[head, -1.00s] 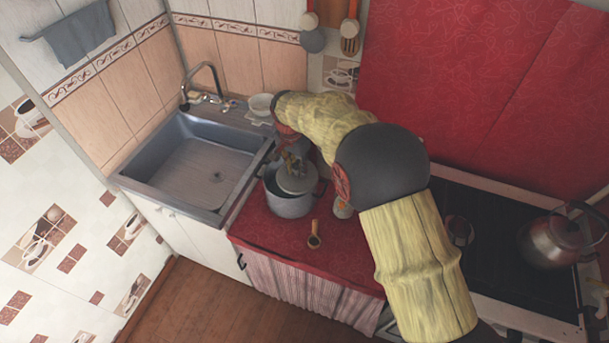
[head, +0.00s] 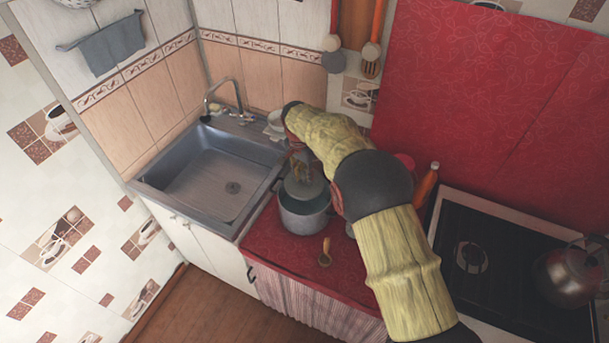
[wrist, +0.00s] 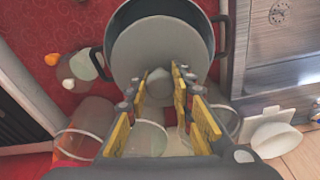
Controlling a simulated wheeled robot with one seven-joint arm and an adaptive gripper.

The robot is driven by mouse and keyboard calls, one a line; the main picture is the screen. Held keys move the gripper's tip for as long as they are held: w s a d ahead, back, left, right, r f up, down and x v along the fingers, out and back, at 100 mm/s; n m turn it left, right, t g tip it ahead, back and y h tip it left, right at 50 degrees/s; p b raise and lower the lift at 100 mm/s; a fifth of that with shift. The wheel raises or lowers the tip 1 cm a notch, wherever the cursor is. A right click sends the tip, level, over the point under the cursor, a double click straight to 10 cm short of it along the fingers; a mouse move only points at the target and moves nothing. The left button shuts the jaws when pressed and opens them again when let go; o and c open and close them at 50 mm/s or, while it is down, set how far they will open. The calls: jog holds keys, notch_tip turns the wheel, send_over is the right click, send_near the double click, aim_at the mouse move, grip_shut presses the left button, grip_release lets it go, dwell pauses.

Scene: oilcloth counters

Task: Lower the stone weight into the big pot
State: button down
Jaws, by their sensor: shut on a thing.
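The stone weight (head: 305,187) is a pale grey disc with a small knob on top. In the wrist view the stone weight (wrist: 150,48) fills much of the pot's mouth in the picture. My gripper (wrist: 172,85) is shut on its knob from above; it also shows in the head view (head: 300,162), partly behind my arm. The big pot (head: 303,218) is grey metal with a dark inside and side handles, and it also shows in the wrist view (wrist: 222,35). I cannot tell whether the disc's edge is below the rim.
The sink (head: 210,180) adjoins the pot on the left. A wooden spoon (head: 325,252) lies in front on the red counter (head: 275,245). The stove (head: 500,270) with a kettle (head: 570,268) is at the right. Clear containers (wrist: 85,128) and a white bowl (wrist: 275,138) stand near my gripper.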

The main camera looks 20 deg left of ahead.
dwell(0.4)
notch_tip(320, 180, down, 13)
jog(key=b, duration=0.6)
dwell(2.1)
jog(key=shift+f+b, duration=0.55)
jog(key=shift+f, duration=0.6)
dwell(1.3)
jog(key=c, duration=1.8)
grip_release()
jog(key=o, duration=0.3)
jog(key=shift+o, duration=0.2)
